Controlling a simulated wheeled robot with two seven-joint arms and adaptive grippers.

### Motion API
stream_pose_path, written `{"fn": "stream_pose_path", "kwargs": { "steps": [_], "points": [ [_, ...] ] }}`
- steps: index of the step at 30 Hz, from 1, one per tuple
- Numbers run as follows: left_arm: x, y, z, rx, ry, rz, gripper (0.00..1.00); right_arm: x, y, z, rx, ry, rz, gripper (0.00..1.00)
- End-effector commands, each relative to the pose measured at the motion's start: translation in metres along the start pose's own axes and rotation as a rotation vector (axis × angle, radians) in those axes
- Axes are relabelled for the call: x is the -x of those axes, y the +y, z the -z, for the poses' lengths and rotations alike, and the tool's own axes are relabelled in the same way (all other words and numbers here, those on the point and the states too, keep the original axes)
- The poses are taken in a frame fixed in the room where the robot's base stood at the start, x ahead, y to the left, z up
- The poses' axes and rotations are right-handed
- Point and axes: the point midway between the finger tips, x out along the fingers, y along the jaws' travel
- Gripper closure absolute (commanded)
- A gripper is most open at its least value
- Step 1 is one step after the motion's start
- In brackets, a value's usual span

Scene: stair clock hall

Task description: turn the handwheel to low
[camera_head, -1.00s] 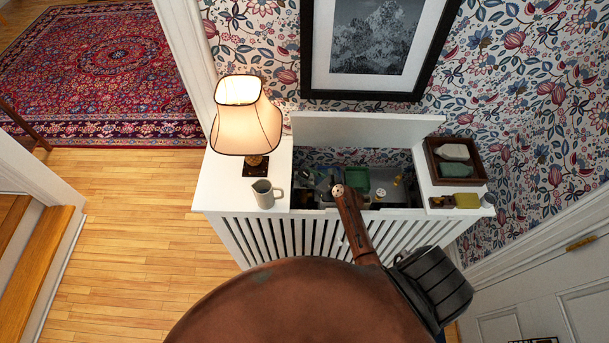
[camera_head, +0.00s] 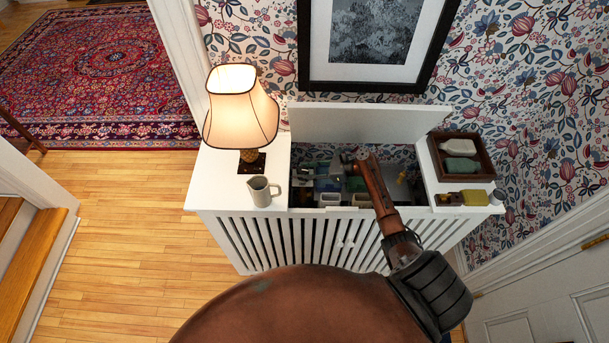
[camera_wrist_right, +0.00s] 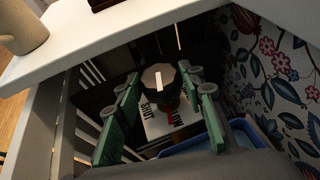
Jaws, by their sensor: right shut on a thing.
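The handwheel (camera_wrist_right: 158,77) shows in the right wrist view as a dark, many-sided knob with a pale top and a white bar mark. It sits above a white plate (camera_wrist_right: 160,124) with black lettering; "SHUT" reads on its left and other words are partly hidden. My right gripper (camera_wrist_right: 164,84) has green-padded fingers on either side of the knob and is shut on it. In the head view my right gripper (camera_head: 347,163) is down in the open top of the white cabinet (camera_head: 238,208), and the handwheel cannot be made out there. My left gripper is out of view.
The cabinet's raised lid (camera_head: 365,123) stands behind the opening. A lit lamp (camera_head: 240,110) and a jug (camera_head: 262,191) stand left of it. A brown tray (camera_head: 463,176) and small items are on the right. Bins (camera_head: 328,183) lie inside.

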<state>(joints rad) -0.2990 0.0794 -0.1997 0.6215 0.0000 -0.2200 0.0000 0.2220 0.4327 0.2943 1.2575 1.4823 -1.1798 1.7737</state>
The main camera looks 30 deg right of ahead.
Motion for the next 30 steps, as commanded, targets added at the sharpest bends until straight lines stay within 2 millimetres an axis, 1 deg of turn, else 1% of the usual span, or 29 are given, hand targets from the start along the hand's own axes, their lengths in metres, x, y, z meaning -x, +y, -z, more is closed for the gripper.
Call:
{"fn": "stream_pose_path", "kwargs": {
  "steps": [1, 9, 15, 28, 29, 30],
  "points": [
    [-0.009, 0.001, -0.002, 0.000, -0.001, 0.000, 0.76, -0.002, -0.003, 0.001, 0.015, -0.002, -0.029, 0.88],
    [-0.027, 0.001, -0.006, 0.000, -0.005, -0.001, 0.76, -0.004, -0.004, -0.001, 0.064, 0.000, -0.148, 0.88],
    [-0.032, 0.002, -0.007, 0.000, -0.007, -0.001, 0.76, -0.004, -0.004, -0.003, 0.081, 0.002, -0.188, 0.88],
    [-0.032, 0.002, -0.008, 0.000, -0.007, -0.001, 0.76, -0.004, -0.003, -0.004, 0.084, 0.002, -0.196, 0.88],
    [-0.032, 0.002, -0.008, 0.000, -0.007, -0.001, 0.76, -0.005, -0.003, -0.004, 0.084, 0.002, -0.196, 0.62],
    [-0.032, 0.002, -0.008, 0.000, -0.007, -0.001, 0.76, -0.004, -0.003, -0.004, 0.084, 0.002, -0.196, 0.59]
  ]
}}
